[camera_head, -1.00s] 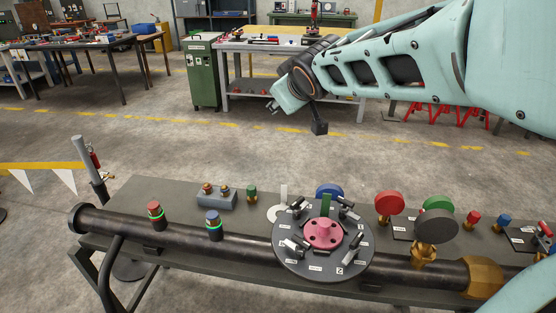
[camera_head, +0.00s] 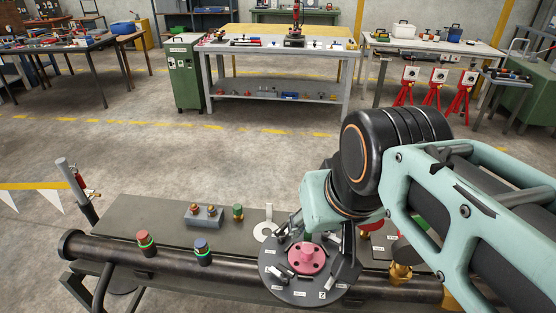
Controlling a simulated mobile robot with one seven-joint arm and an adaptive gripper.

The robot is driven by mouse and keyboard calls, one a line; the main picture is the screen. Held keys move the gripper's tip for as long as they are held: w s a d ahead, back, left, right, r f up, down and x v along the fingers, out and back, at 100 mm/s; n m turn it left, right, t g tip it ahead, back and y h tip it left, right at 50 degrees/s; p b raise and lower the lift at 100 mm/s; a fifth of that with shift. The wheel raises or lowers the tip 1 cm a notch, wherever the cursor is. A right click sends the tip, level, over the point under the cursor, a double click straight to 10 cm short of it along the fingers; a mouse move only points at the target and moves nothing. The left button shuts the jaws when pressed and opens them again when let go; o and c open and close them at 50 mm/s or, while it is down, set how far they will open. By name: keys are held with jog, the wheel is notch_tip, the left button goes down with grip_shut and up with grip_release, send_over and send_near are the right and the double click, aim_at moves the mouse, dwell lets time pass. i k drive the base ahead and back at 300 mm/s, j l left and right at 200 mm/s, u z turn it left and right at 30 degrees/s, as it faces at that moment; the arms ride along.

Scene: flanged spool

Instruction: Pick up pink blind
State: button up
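The pink blind (camera_head: 306,259) is a round pink disc with several holes. It lies at the middle of a dark round flange plate (camera_head: 292,291) that carries labels and several clamps around its edge. A green upright piece stands at the blind's back edge. My gripper (camera_head: 314,236) is low over the back of the flange, close above the blind. Its fingers are mostly hidden or blend with the dark clamps, so I cannot tell whether they are open or touch anything.
The flange sits at a dark bench (camera_head: 145,218) with a long dark pipe (camera_head: 120,251). Gauges and a brass fitting (camera_head: 401,272) are on the right, partly behind my arm.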

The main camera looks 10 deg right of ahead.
aim_at(307, 257)
jog(key=k+l+z, duration=0.15)
jog(key=l, duration=0.25)
jog(key=k+l+z, duration=0.15)
jog(key=l, duration=0.3)
jog(key=l+z, duration=0.1)
jog(key=l, duration=0.55)
jog(key=i, duration=0.05)
